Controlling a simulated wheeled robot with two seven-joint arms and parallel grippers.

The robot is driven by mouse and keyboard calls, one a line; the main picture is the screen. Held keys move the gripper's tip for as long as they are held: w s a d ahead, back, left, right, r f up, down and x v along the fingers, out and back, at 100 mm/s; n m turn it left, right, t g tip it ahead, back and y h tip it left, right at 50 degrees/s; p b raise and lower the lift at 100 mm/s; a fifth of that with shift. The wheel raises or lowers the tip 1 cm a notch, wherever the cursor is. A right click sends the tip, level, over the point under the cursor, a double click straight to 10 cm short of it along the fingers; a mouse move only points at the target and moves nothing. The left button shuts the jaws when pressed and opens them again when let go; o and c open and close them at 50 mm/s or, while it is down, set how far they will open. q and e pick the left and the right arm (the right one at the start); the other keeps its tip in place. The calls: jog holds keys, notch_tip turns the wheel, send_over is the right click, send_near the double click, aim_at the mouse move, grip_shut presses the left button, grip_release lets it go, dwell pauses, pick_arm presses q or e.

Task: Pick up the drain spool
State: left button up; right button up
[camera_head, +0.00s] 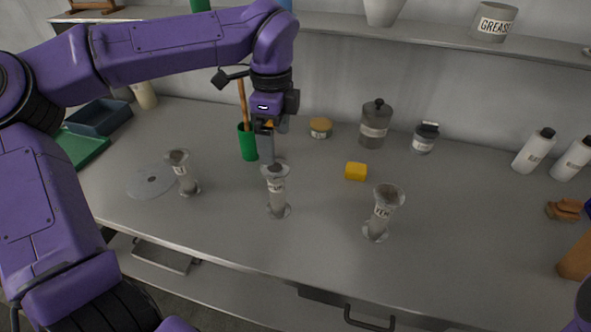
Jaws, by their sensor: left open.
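Three grey, waisted spools with flared ends stand upright on the grey bench: a left spool (183,173), a middle spool (277,192) and a right spool (382,212). Each has a pale label. The lettering is too small to read surely, so I cannot tell which is the drain spool. My left gripper (271,153) points down just above and behind the top of the middle spool. It is open, and its fingers partly overlap in this view. I cannot tell whether it touches the spool's rim. My right gripper is out of view.
A green cup (247,142) with a wooden handle stands close left of my left gripper. A yellow block (356,171) lies between the middle and right spools. A clear disc (152,181) lies at left. Jars and white bottles (535,150) stand behind.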

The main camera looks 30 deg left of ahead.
aim_at(275, 167)
pick_arm(q)
jog(key=shift+w+f, duration=0.25)
jog(key=shift+f, duration=0.5)
jog(key=shift+s+f+p, duration=0.25)
jog(key=shift+s+f, duration=0.15)
jog(key=shift+f, duration=0.2)
jog(key=shift+s+f+p, duration=0.2)
jog(key=shift+s+f, duration=0.15)
jog(key=shift+f, duration=0.2)
jog(key=shift+s+f, duration=0.1)
jog(key=shift+f, duration=0.25)
jog(key=f+p, duration=0.1)
jog(key=f, duration=0.1)
jog(key=w+f+p, duration=0.1)
jog(key=f, duration=0.1)
jog(key=shift+f, duration=0.35)
jog(key=shift+s+a+f, duration=0.1)
jog(key=shift+f, duration=0.3)
jog(key=shift+s, duration=0.15)
jog(key=c, duration=1.5)
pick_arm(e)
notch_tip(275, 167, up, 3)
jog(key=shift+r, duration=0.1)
